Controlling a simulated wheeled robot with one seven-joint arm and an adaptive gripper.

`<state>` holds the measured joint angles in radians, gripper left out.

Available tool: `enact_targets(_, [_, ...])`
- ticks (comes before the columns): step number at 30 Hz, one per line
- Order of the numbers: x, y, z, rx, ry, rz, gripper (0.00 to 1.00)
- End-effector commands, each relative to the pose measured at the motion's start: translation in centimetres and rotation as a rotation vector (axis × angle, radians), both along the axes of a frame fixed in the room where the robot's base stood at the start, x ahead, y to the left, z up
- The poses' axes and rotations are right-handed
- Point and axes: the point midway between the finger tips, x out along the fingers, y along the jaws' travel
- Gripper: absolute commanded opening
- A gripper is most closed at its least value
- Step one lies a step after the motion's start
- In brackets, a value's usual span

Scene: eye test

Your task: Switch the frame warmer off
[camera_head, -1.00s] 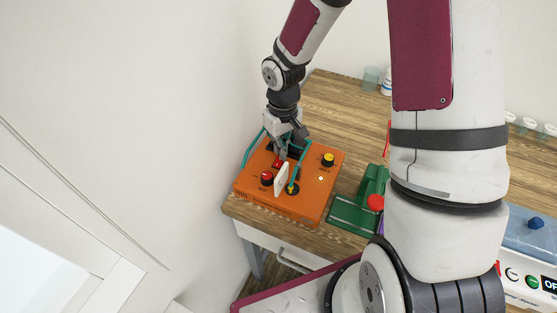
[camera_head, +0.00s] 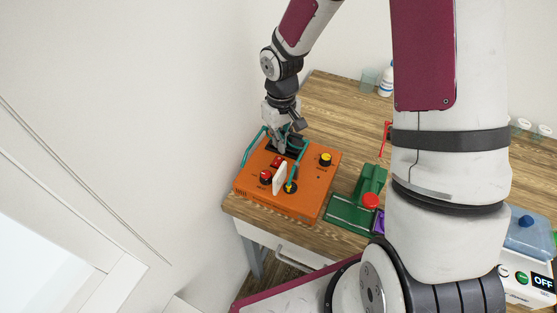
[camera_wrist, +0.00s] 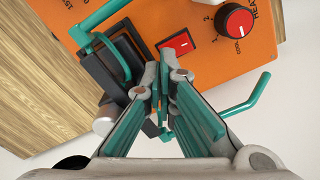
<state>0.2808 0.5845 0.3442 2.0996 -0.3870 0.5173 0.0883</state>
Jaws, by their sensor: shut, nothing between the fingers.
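The orange box (camera_head: 309,195), apparently the frame warmer, stands at the table's near left corner. Its red rocker switch (camera_head: 277,162) also shows in the wrist view (camera_wrist: 178,44), close beyond my fingertips; its on/off position is unclear. Beside it is a red knob (camera_head: 265,176), marked HEAT in the wrist view (camera_wrist: 236,20). My gripper (camera_head: 281,150) is over the box's far part, beside a black opening. In the wrist view its fingertips (camera_wrist: 161,80) are together and empty, just short of the switch; contact cannot be told.
Teal bent rods (camera_head: 299,164), like spectacle arms, stick up around the gripper. A white upright plate (camera_head: 280,178) and a yellow knob (camera_head: 325,159) are on the box. A green stand (camera_head: 372,182) is to the right. Another device shows an OFF display (camera_head: 542,282).

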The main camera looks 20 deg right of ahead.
Motion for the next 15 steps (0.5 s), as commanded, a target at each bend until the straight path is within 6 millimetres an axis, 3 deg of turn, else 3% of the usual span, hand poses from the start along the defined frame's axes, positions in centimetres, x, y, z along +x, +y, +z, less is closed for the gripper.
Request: enact_targets(15, [0.0,0.0,3.5,0.0,-0.001,0.0,0.0])
